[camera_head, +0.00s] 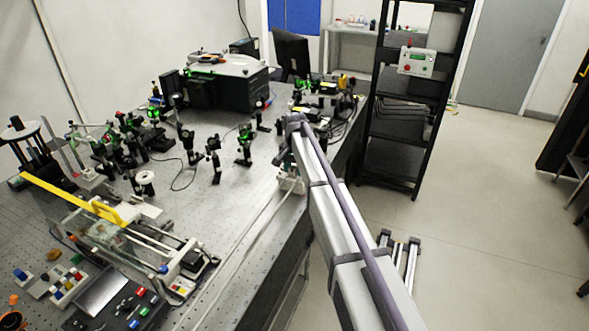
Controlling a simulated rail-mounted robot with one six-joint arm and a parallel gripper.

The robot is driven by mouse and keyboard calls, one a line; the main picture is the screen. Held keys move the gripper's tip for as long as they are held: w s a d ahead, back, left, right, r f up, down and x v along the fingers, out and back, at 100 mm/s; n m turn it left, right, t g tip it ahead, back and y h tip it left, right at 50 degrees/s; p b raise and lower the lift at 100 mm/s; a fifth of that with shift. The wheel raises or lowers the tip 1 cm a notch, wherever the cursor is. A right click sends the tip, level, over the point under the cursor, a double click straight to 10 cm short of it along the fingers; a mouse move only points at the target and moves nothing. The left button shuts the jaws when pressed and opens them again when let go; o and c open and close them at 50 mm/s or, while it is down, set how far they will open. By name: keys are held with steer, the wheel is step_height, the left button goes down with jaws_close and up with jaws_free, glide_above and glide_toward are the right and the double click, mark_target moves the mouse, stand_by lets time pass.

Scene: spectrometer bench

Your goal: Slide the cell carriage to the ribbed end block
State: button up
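A slide unit stands at the lower left of the bench, with pale parallel rails (150,243) running from upper left to lower right. What looks like the cell carriage, with a yellow upright piece (108,212), sits toward the left part of the rails. A clear, glassy part (112,236) is beside it. A dark and grey block (196,262) closes the right end of the rails; ribs are too small to make out, so I cannot tell which end block is ribbed. My arm reaches in from the bottom right, well right of the slide unit. Its fingers cannot be made out.
A long yellow bar (58,194) reaches left from the carriage. Optic posts (187,140) crowd the middle of the bench, with a black instrument box (228,88) behind. Small coloured parts (65,285) and a grey plate (103,291) lie in front. The bench's right front strip is mostly bare.

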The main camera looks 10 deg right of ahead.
steer(key=shift+o, duration=0.8)
step_height(320, 180, up, 11)
steer(key=p, duration=1.1)
steer(key=shift+f, duration=0.1)
steer(key=s+d+f+n+b, duration=0.2)
steer(key=s+n, duration=0.1)
steer(key=s, duration=1.6)
steer(key=s+d+f+n+b, duration=0.2)
steer(key=s+n+b, duration=0.1)
steer(key=s, duration=1.5)
steer(key=shift+s+f, duration=0.4)
